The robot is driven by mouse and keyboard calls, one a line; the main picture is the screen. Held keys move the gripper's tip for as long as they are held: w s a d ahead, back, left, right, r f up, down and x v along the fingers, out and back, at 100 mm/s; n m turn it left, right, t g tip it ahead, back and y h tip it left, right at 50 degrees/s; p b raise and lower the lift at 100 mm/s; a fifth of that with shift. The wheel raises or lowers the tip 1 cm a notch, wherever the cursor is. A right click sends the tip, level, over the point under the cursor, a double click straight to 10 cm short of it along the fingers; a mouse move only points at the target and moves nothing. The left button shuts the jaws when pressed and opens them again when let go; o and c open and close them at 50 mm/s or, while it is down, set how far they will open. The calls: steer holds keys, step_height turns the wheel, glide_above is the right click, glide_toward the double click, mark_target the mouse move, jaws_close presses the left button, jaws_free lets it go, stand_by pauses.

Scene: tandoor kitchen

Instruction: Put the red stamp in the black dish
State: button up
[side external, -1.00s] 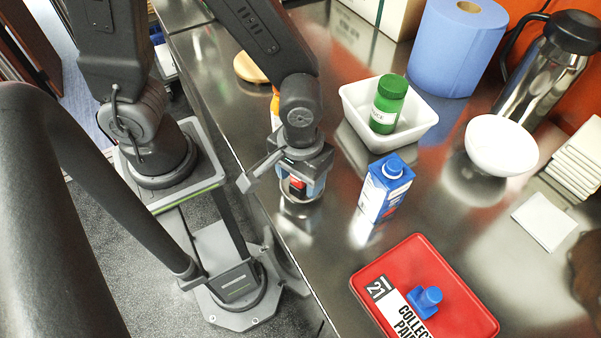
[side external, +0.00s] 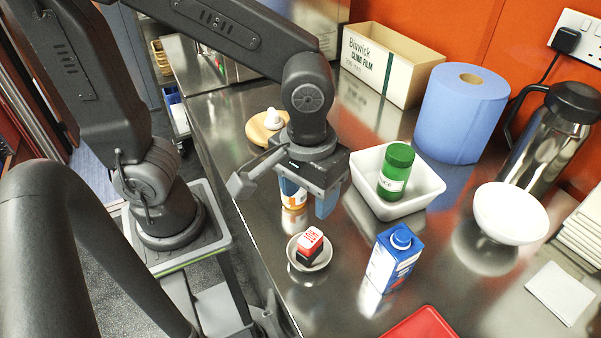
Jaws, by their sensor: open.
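The red stamp (side external: 312,240), with a white-lettered red top and a black lower part, sits inside a small round dish (side external: 323,264). The dish looks pale grey rather than black here. The stamp seems slightly tilted; its contact with the dish floor is hidden. My gripper (side external: 309,197) is open and empty, with its blue fingers pointing down. It is above and slightly behind the stamp, apart from it.
An orange-and-white container (side external: 295,200) is partly hidden behind my gripper. A blue-and-white carton (side external: 391,261) stands right of the dish. A white tray (side external: 425,199) holds a green-capped bottle (side external: 397,172). A red tray (side external: 422,327) is at the bottom edge. Steel counter around the dish is bare.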

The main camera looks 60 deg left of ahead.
steer(key=a+r+m+t, duration=0.4)
steer(key=a+r+t, duration=0.1)
steer(key=a, duration=0.7)
steer(key=shift+v, duration=0.85)
steer(key=shift+w+d+r, duration=0.1)
steer(key=shift+w, duration=0.05)
